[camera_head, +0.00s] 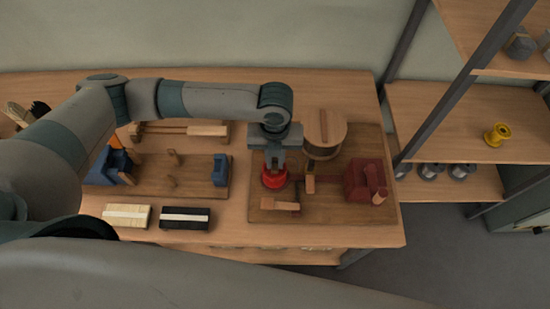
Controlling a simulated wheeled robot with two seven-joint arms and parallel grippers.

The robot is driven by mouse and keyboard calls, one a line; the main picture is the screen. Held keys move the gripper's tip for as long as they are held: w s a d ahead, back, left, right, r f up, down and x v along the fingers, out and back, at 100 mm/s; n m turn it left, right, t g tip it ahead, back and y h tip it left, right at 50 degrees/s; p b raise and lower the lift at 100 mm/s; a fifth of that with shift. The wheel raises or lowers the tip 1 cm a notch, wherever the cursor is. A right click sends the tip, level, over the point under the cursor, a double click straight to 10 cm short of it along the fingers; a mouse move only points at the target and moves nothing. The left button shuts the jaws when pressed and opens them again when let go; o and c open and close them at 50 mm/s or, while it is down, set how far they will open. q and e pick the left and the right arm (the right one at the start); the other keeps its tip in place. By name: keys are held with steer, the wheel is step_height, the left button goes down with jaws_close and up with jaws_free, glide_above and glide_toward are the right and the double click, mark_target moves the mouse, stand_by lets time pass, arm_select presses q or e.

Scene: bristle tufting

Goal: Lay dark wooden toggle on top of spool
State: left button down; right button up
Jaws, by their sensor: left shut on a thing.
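The spool (314,151) is a large pale wooden one, standing upright at the back of the right-hand board. A narrow brownish strip (323,125) lies across its round top; it may be the dark wooden toggle, but I cannot tell it from a mark on the wood. My left gripper (274,166) points down just left of the spool, in front of it. It is shut at a red round thing (274,180), whose upper part the fingers partly hide. My right gripper is not in view.
A red block fixture (362,180) stands on the right of the board (343,211). Small wooden pieces (284,206) lie at its front. Blue fixtures (221,170) stand on the left board. Pale and black brushes (185,217) lie in front. A shelf with a yellow spool (497,134) is at right.

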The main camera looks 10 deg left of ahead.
arm_select(q)
steer(key=shift+f, duration=0.25)
stand_by(0.7)
steer(key=c, duration=1.6)
jaws_free()
steer(key=shift+c, duration=0.2)
steer(key=shift+r, duration=0.1)
steer(key=shift+r, duration=0.5)
step_height(320, 180, up, 16)
steer(key=b, duration=0.4)
steer(key=shift+r, duration=0.1)
